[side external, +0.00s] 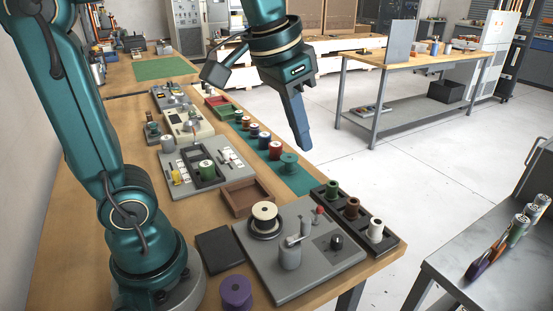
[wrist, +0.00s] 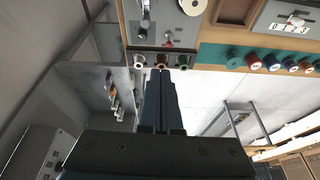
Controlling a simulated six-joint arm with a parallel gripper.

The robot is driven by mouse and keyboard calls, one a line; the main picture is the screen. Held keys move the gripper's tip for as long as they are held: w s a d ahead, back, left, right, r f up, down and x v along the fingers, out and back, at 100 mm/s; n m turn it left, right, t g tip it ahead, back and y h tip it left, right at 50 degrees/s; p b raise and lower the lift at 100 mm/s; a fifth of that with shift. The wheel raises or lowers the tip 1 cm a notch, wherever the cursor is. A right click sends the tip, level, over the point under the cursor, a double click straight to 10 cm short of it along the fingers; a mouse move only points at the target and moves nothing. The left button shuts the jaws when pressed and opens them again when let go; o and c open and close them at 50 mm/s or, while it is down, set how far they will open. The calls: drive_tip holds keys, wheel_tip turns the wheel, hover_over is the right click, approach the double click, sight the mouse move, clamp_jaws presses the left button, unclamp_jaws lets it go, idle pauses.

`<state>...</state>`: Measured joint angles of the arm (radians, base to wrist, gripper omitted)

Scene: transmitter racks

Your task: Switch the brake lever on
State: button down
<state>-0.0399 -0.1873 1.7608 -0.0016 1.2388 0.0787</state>
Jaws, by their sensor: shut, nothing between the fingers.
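A grey winding panel (side external: 262,270) lies on the near end of the wooden bench. A small red-tipped lever (side external: 318,211) stands near its back edge; it also shows in the wrist view (wrist: 168,44). No label marks it as the brake lever, and its on or off position is too small to tell. A grey cylinder with a crank-like arm (side external: 290,257), a black knob (side external: 337,241) and a cream spool (side external: 264,212) are also on the panel. My gripper (side external: 304,147) is shut and empty, pointing down, high above and behind the panel, apart from everything.
A black tray (side external: 398,243) with several thread spools borders the panel's right side. A wooden tray (side external: 238,196) and a row of coloured spools on a green mat (side external: 306,186) lie behind. A purple spool (side external: 236,293) stands in front. Air around my gripper is free.

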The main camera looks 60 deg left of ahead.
drive_tip(key=g, duration=0.2)
hover_over(318, 214)
wheel_tip(318, 214, down, 2)
wheel_tip(318, 214, down, 7)
drive_tip(key=w+g, duration=0.1)
drive_tip(key=w, duration=0.1)
drive_tip(key=shift+w+a+r+g, duration=0.2)
drive_tip(key=shift+w+a+g, duration=0.05)
drive_tip(key=shift+w+g, duration=0.1)
wheel_tip(318, 214, down, 10)
drive_tip(key=shift+w, duration=0.1)
